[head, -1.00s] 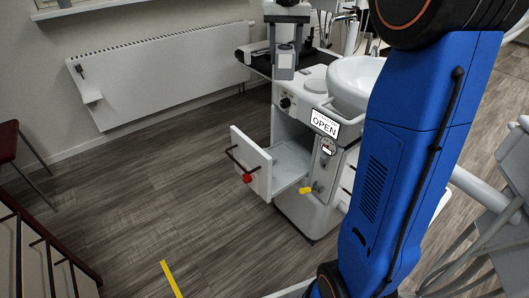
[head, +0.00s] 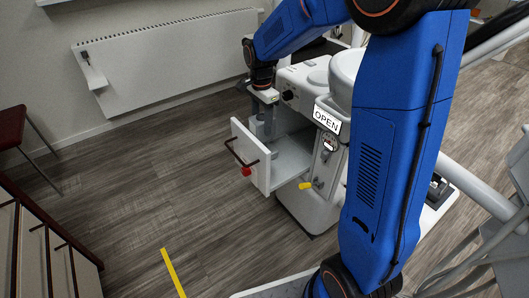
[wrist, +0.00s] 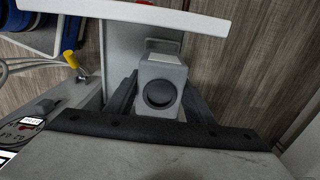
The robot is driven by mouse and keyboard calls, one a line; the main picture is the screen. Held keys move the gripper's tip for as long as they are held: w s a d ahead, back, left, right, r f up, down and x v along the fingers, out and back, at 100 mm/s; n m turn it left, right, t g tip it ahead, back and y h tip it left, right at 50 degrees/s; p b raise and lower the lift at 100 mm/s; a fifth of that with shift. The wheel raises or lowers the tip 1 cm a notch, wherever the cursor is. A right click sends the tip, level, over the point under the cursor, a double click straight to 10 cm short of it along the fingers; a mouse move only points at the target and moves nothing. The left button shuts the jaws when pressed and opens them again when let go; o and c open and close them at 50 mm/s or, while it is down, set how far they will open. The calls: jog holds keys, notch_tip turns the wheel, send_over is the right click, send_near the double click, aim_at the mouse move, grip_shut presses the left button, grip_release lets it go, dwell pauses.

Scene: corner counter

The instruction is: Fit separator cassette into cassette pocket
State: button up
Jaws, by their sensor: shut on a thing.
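My gripper (head: 263,100) is over the open drawer (head: 290,158) of the white cabinet. It is shut on the grey separator cassette (head: 261,129), which hangs below it just behind the drawer's front panel (head: 250,155). The cassette's lower end is hidden behind the panel in the head view. I cannot make out the pocket or whether the cassette touches it.
The drawer front has a dark handle and a red knob (head: 246,171). A yellow lever (head: 305,185) and an OPEN sign (head: 327,119) are on the cabinet. A radiator (head: 170,60) is on the wall. The floor left of the drawer is clear.

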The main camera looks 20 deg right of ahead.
jog(key=shift+f, duration=4.8)
jog(key=shift+f, duration=0.1)
jog(key=o, duration=1.2)
jog(key=shift+c, duration=0.2)
notch_tip(320, 180, up, 12)
jog(key=shift+r, duration=0.1)
